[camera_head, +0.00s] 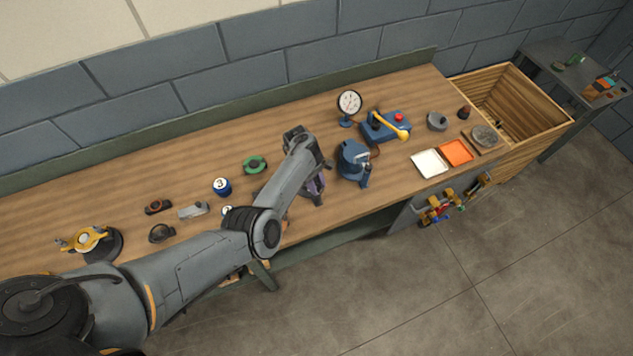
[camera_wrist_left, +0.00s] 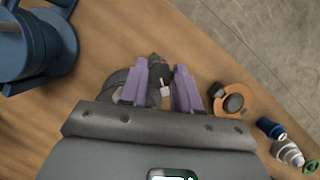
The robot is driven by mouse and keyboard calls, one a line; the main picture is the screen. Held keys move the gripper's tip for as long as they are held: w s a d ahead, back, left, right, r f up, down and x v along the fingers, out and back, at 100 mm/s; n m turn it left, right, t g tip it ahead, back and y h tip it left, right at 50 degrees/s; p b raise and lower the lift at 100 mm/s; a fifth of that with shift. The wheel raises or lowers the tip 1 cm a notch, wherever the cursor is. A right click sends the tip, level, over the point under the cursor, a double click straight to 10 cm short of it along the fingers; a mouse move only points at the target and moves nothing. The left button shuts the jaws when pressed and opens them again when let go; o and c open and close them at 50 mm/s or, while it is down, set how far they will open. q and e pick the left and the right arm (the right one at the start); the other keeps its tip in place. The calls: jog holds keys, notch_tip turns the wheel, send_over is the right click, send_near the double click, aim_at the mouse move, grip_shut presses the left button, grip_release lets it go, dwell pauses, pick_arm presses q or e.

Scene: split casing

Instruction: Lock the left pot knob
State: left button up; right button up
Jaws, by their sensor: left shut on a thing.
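My left gripper (camera_head: 316,192) reaches down to the front half of the workbench, beside a blue vise-like device. In the left wrist view my left gripper (camera_wrist_left: 160,90) has two purple fingers shut on a small dark knob-like part (camera_wrist_left: 158,70) with a pale piece at its front. A dark grey rounded body (camera_wrist_left: 114,84) lies beside and partly behind the left finger. The fingers and palm hide most of it, so I cannot tell the knob's turn or whether it is locked. My right gripper is not in view.
The blue device (camera_head: 353,158) stands close to the gripper; it also shows in the left wrist view (camera_wrist_left: 38,50). An orange ring with a dark centre (camera_wrist_left: 250,97) lies near the right finger. A green ring (camera_head: 254,165), a blue can (camera_head: 221,187) and a gauge (camera_head: 349,102) stand around.

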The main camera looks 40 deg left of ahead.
pick_arm(q)
jog(key=shift+m+g, duration=0.4)
jog(key=shift+m, duration=0.6)
jog(key=m+g, duration=0.1)
jog(key=m, duration=0.1)
jog(key=shift+w+f+m+y, duration=0.1)
jog(key=shift+m+y, duration=0.2)
jog(key=shift+y, duration=0.1)
jog(key=m+g+y+b, duration=0.1)
jog(key=m, duration=0.3)
jog(key=shift+w+m+g+b, duration=0.1)
jog(key=shift+m+g+b, duration=0.3)
jog(key=shift+m, duration=0.5)
jog(key=shift+d+y, duration=0.1)
jog(key=shift+y, duration=0.2)
jog(key=o, duration=1.1)
jog(key=shift+c, duration=0.2)
jog(key=v, duration=1.1)
